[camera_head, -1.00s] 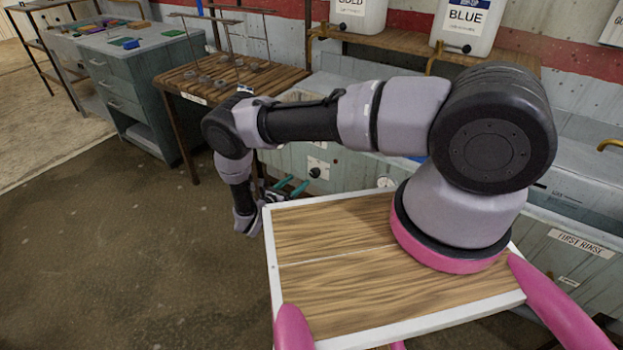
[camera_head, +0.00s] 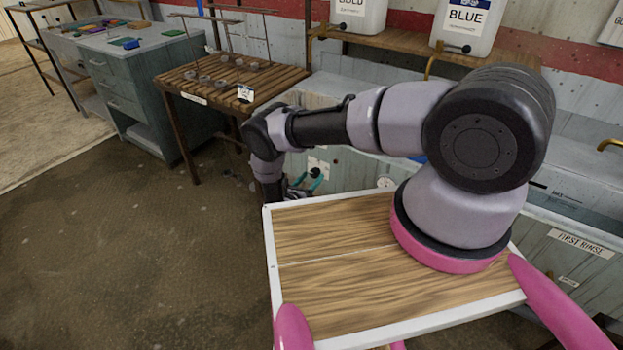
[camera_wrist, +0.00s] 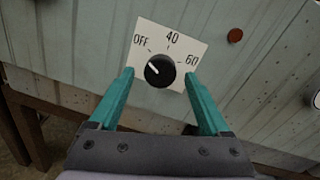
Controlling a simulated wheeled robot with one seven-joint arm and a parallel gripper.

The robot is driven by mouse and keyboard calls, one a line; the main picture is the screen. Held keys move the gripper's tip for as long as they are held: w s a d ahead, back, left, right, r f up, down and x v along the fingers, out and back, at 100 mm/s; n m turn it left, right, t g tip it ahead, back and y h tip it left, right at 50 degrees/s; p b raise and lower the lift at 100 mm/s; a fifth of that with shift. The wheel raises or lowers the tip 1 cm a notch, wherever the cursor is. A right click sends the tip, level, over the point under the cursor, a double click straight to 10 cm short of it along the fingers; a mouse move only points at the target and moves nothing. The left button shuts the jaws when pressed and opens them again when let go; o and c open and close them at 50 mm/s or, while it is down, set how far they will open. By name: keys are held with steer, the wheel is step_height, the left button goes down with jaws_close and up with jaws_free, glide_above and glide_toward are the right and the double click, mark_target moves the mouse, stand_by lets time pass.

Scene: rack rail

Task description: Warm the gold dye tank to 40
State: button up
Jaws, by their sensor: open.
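The dial knob (camera_wrist: 160,70) is round and black, on a white plate (camera_wrist: 180,43) marked OFF, 40 and 60. Its white pointer line is turned to the upper left, toward OFF. The plate is on the pale green tank front (camera_wrist: 80,45); the plate also shows in the head view (camera_head: 322,165), partly behind my gripper. My gripper (camera_wrist: 158,76) is open, with its teal fingers to the left and right of the knob. Gaps show between fingers and knob; I cannot tell whether the tips reach its depth. In the head view my gripper (camera_head: 308,181) is partly hidden.
An amber round light (camera_wrist: 235,35) is right of the plate. A canister with a partly cut-off gold label (camera_head: 357,14) and a BLUE canister (camera_head: 466,22) stand on the shelf above. A wooden slatted table (camera_head: 225,80) is left of the tank. The floor at left is clear.

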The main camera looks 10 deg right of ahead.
steer(key=shift+w+d, duration=0.2)
steer(key=shift+w, duration=0.05)
jaws_close()
steer(key=shift+m, duration=0.3)
steer(key=m, duration=0.5)
steer(key=shift+a+h, duration=0.1)
steer(key=shift+h, duration=0.2)
steer(key=m, duration=0.6)
steer(key=shift+f, duration=0.1)
steer(key=shift+m, duration=0.4)
